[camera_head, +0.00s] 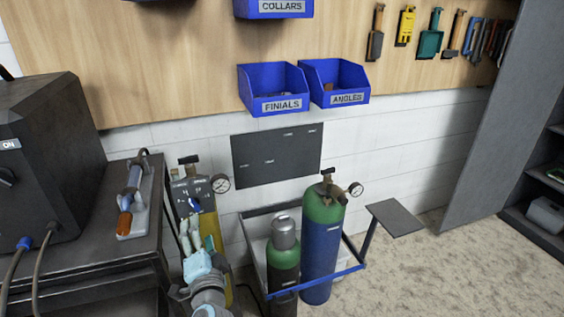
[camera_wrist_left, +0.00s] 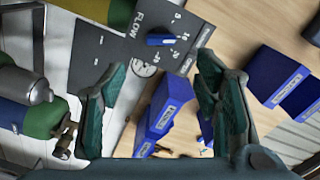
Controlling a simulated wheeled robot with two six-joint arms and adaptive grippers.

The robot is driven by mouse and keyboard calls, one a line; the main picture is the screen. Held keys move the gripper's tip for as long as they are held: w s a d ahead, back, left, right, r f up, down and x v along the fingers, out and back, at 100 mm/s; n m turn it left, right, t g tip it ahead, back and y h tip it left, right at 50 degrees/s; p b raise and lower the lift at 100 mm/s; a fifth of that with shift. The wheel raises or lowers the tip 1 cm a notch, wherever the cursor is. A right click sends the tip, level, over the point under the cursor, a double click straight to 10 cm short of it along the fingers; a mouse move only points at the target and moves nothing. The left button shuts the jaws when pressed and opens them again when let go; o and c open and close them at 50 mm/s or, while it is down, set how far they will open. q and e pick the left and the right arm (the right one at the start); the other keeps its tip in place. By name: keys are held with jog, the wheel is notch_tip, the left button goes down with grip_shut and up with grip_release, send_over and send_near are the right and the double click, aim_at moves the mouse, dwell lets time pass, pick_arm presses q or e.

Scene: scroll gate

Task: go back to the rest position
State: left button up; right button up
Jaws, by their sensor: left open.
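My left gripper (camera_head: 191,219) is in the lower left-centre of the head view, in front of a dark flow panel (camera_head: 181,190) by a yellow cylinder. In the left wrist view, its two dark green fingers (camera_wrist_left: 160,70) stand wide apart with nothing held between them. Beyond the fingertips, that view shows the flow panel (camera_wrist_left: 112,42) marked FLOW, with a numbered scale and a blue knob (camera_wrist_left: 160,40). The knob looks apart from the fingers. In the head view, the gripper partly hides the panel's lower part. My right gripper is in neither view.
A green-and-blue cylinder (camera_head: 321,250) and a smaller green one (camera_head: 284,262) stand in a cart right of the gripper. A dark bench (camera_head: 85,255) with a machine (camera_head: 50,150) is at left. Blue bins (camera_head: 275,92) hang above. Open floor (camera_head: 450,280) lies right.

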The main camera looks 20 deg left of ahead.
pick_arm(q)
jog(key=w+d+f+h, duration=0.2)
jog(key=d+f+h, duration=0.2)
jog(key=f, duration=0.5)
jog(key=s+d+f+g+h, duration=0.1)
jog(key=s+f+g+h, duration=0.15)
jog(key=f, duration=0.55)
jog(key=s+d+f+n+g+h, duration=0.15)
jog(key=s+f, duration=0.25)
jog(key=f, duration=0.4)
jog(key=s+d+f+g+h, duration=0.1)
jog(key=s+d+f, duration=0.15)
jog(key=f, duration=0.65)
jog(key=s+f+n+g, duration=0.1)
jog(key=s+f, duration=0.4)
jog(key=s, duration=0.6)
jog(key=s+f+n+g+p, duration=0.1)
jog(key=s+f+g, duration=0.3)
jog(key=s, duration=0.8)
jog(key=s+a+f+n+g+h, duration=0.1)
jog(key=s+f+g, duration=0.2)
jog(key=s+f, duration=0.3)
jog(key=s, duration=0.5)
jog(key=shift+s+n, duration=0.25)
jog(key=shift+n, duration=0.1)
jog(key=shift+a, duration=0.1)
jog(key=shift+c, duration=0.2)
